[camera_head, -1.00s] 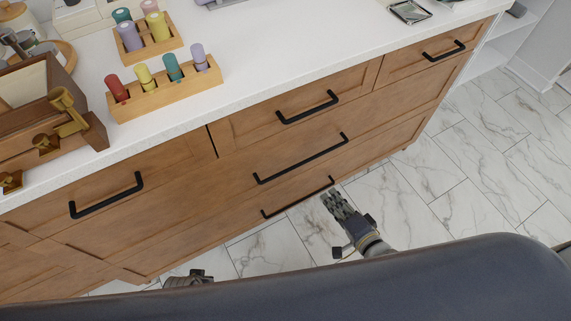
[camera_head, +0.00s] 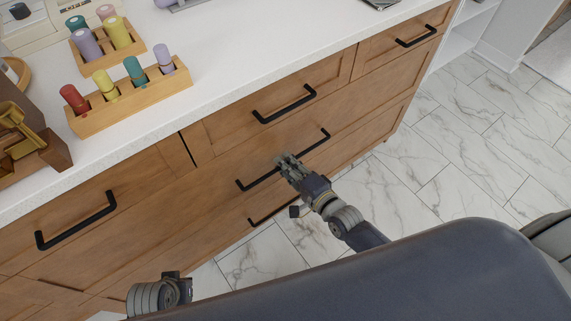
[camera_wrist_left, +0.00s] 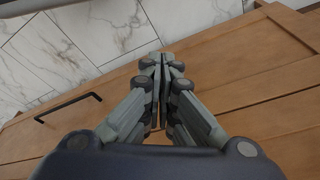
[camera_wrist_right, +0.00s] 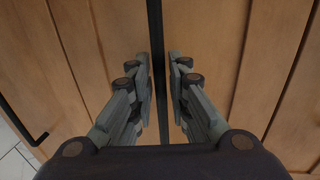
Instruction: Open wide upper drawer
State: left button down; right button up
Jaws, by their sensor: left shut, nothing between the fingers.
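The wide upper drawer is a long wooden front below the top row, with a long black bar handle (camera_head: 314,143); it looks closed. My right gripper (camera_head: 284,161) is at the middle of this handle. In the right wrist view, the black bar (camera_wrist_right: 155,25) runs between its two fingers (camera_wrist_right: 160,78), with gaps visible on both sides, so the gripper is open around it. My left gripper (camera_wrist_left: 162,65) is shut and empty in front of the wooden fronts in the left wrist view; its fingers are not clear in the head view.
The top row has drawers with black handles (camera_head: 284,104) above. Another wide drawer's handle (camera_head: 262,218) is below, partly hidden. The white counter (camera_head: 240,65) holds wooden racks of coloured pegs (camera_head: 130,98). The marble floor (camera_head: 455,130) at right is clear.

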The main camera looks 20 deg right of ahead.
pick_arm(q)
jog(key=shift+r, duration=0.3)
pick_arm(e)
jog(key=shift+w+a, duration=0.15)
jog(key=shift+w, duration=0.2)
grip_shut()
jog(key=shift+s+f, duration=0.1)
